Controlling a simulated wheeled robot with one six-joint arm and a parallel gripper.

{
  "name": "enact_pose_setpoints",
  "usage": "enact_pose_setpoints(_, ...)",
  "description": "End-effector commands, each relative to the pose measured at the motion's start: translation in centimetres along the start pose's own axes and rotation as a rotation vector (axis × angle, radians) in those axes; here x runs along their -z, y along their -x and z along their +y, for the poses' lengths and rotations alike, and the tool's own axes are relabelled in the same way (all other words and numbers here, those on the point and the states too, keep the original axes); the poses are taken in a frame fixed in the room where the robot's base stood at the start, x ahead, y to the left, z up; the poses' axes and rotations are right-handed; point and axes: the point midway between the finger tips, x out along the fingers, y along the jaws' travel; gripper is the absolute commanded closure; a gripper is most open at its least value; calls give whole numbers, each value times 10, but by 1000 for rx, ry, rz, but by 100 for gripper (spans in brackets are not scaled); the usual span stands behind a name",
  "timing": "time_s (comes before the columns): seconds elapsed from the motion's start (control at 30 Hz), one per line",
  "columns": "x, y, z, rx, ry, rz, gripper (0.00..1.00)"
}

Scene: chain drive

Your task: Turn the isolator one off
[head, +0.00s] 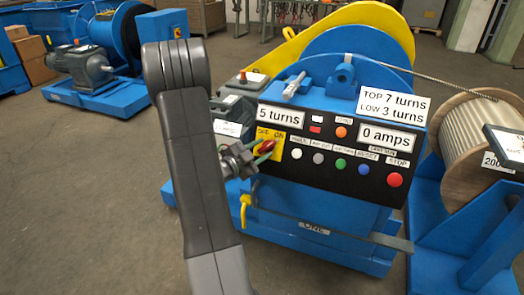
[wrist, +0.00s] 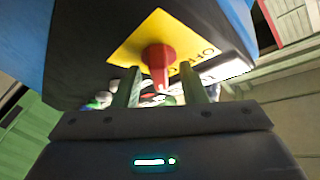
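The isolator is a red knob (head: 267,145) on a yellow plate (head: 277,134) at the left end of the black control panel. The panel sits on the blue machine marked ONE (head: 313,228). In the wrist view the red knob (wrist: 159,60) stands out from the yellow plate (wrist: 140,37), its narrow end pointing down in the picture, with OFF lettering at right. My gripper (head: 263,152) is at the knob. In the wrist view my gripper (wrist: 161,77) is open, with one greenish finger on each side of the knob and gaps between. In the head view the fingers partly hide the knob.
Coloured buttons line the panel to the right, including a red stop button (head: 395,180). A yellow lever (head: 245,207) hangs below the isolator. A rope drum (head: 470,125) stands at the right. Open floor (head: 90,200) lies to the left.

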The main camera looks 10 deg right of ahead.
Motion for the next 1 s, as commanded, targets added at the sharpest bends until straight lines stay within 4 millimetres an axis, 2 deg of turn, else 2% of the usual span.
enact_pose_setpoints(0.13,0,-8,0,0,1,-1,62)
enact_pose_setpoints(0.4,0,-8,0,0,1,-1,64)
enact_pose_setpoints(0.6,0,-8,0,0,1,-1,100)
enact_pose_setpoints(1.0,-1,-8,2,34,48,-1,100)
